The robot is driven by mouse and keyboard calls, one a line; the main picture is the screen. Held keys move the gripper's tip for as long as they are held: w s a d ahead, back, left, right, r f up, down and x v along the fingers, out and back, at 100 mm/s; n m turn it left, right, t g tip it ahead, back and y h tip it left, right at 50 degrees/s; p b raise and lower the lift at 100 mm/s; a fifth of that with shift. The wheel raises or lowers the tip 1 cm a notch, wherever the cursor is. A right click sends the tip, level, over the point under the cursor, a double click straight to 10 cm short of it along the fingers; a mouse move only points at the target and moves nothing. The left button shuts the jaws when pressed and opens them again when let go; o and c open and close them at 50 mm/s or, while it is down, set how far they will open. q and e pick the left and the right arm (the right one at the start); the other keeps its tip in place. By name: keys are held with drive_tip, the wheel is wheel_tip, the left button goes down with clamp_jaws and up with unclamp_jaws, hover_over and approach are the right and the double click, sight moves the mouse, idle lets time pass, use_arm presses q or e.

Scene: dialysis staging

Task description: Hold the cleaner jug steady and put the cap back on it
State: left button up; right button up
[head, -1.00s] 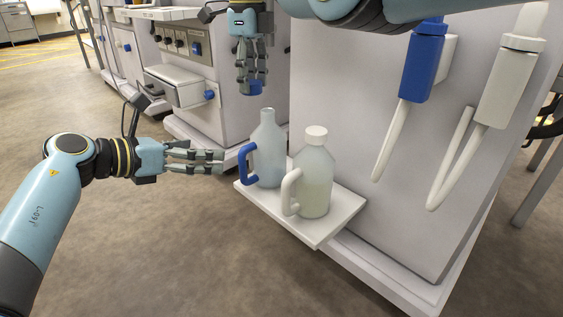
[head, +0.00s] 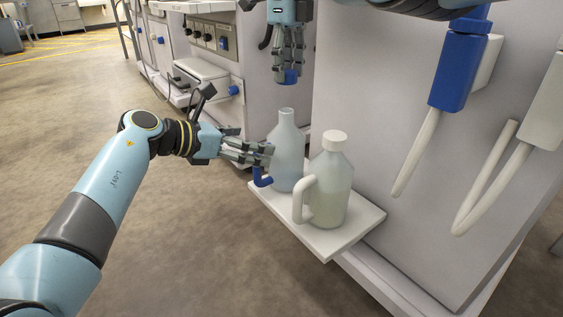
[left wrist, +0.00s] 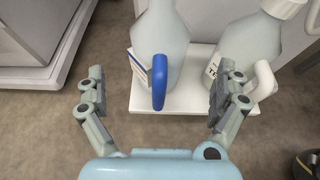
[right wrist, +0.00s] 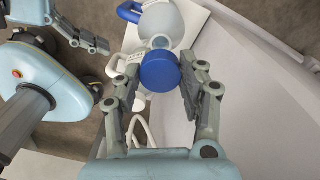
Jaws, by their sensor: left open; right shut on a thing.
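The cleaner jug (head: 287,152) is translucent with a blue handle (head: 262,178) and stands upright on a white shelf, its neck open at the top. In the left wrist view, the blue handle (left wrist: 159,82) lies between the spread fingers of my left gripper (left wrist: 160,95). My left gripper (head: 262,155) is open at the jug's left side. The blue cap (head: 291,76) is held in my right gripper (head: 290,70), above and slightly behind the jug's neck. In the right wrist view the cap (right wrist: 160,71) sits between the fingertips, with the jug (right wrist: 162,24) beyond it.
A second jug (head: 329,190) with a white cap and white handle stands right beside the cleaner jug on the white shelf (head: 330,243). A blue wand holder (head: 459,72) and a pale one (head: 545,105) hang on the machine side at right. Open floor lies to the left.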

sight(277, 144)
use_arm(q)
drive_tip(key=x, duration=0.8)
drive_tip(key=shift+c, duration=0.4)
drive_tip(key=shift+f, duration=0.1)
drive_tip(key=c, duration=1.7)
drive_tip(key=shift+o, duration=0.2)
use_arm(e)
drive_tip(key=shift+a+f, duration=0.1)
drive_tip(key=shift+f, duration=2.35)
drive_tip(key=shift+s+f, duration=0.1)
drive_tip(key=shift+f, duration=0.75)
drive_tip(key=shift+f, duration=0.5)
use_arm(q)
clamp_jaws()
use_arm(e)
drive_tip(key=m, duration=0.6)
drive_tip(key=shift+m, duration=0.3)
